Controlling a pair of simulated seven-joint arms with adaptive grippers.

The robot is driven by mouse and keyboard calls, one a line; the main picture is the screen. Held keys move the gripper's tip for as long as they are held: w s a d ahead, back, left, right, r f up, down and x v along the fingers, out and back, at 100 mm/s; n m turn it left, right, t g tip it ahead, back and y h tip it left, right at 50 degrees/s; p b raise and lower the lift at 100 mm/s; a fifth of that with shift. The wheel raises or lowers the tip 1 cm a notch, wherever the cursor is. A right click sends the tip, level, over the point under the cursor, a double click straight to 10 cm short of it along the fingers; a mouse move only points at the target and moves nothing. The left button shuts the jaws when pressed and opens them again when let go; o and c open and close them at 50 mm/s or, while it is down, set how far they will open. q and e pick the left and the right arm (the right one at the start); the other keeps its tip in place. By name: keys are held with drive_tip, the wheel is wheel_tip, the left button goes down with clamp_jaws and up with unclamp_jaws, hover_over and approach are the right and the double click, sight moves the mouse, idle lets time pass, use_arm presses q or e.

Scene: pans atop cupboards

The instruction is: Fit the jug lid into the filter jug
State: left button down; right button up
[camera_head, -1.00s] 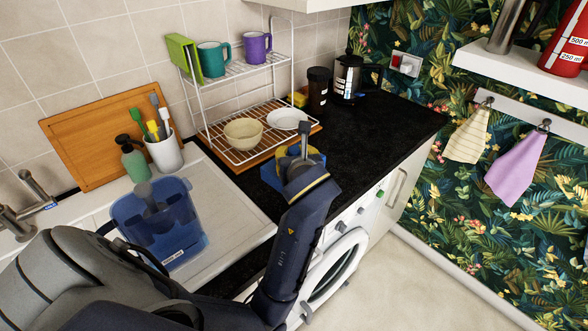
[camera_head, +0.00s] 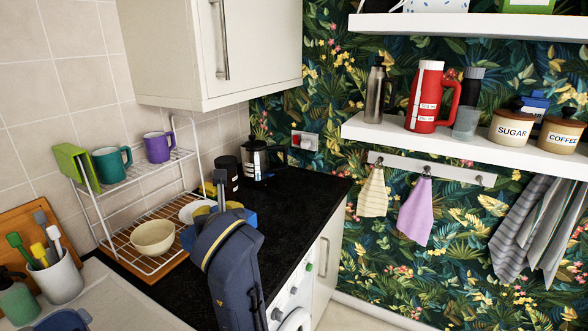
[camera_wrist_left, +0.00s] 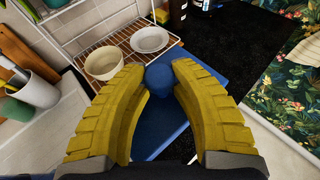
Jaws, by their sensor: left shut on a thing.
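The blue jug lid (camera_head: 244,216) shows partly behind my left arm in the head view, over the black worktop beside the dish rack. In the left wrist view the flat blue lid (camera_wrist_left: 200,95) has a round knob between the yellow fingers of my left gripper (camera_wrist_left: 158,80). The gripper is shut on this knob. In the head view my left arm hides most of the gripper and lid. Only the top of the blue filter jug (camera_head: 62,322) shows, at the lower left edge. My right gripper is not in view.
The wire dish rack (camera_head: 120,250) holds a cream bowl (camera_head: 153,238), a white plate and mugs. A dark canister (camera_head: 226,174) and a kettle (camera_head: 256,160) stand at the back. The black worktop (camera_head: 300,205) is clear right of the lid. A utensil pot (camera_head: 55,278) stands at the left.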

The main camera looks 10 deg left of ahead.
sight(251, 214)
use_arm(q)
drive_tip(key=d+f+m+t+h, duration=0.25)
drive_tip(key=d+f+h, duration=0.2)
drive_tip(key=d, duration=0.45)
drive_tip(key=shift+g+y, duration=0.45)
drive_tip(key=shift+y, duration=0.3)
drive_tip(key=r, duration=0.1)
drive_tip(key=w+a+r, duration=0.1)
drive_tip(key=a+r, duration=0.1)
drive_tip(key=shift+w+r, duration=0.2)
drive_tip(key=shift+w, duration=0.05)
drive_tip(key=shift+n+g+y, duration=0.4)
drive_tip(key=shift+n+y, duration=0.45)
drive_tip(key=shift+y, duration=0.05)
drive_tip(key=a+r, duration=0.1)
drive_tip(key=a, duration=0.1)
drive_tip(key=a+r, duration=0.1)
drive_tip(key=a, duration=0.1)
drive_tip(key=shift+r, duration=0.4)
drive_tip(key=a, duration=0.2)
drive_tip(key=s+a+n+g+y, duration=0.1)
drive_tip(key=a, duration=0.1)
drive_tip(key=s+a+n+y, duration=0.1)
drive_tip(key=a, duration=0.1)
drive_tip(key=shift+s+g, duration=0.1)
drive_tip(key=shift+g, duration=0.3)
drive_tip(key=shift+s+a, duration=0.1)
drive_tip(key=shift+s, duration=0.05)
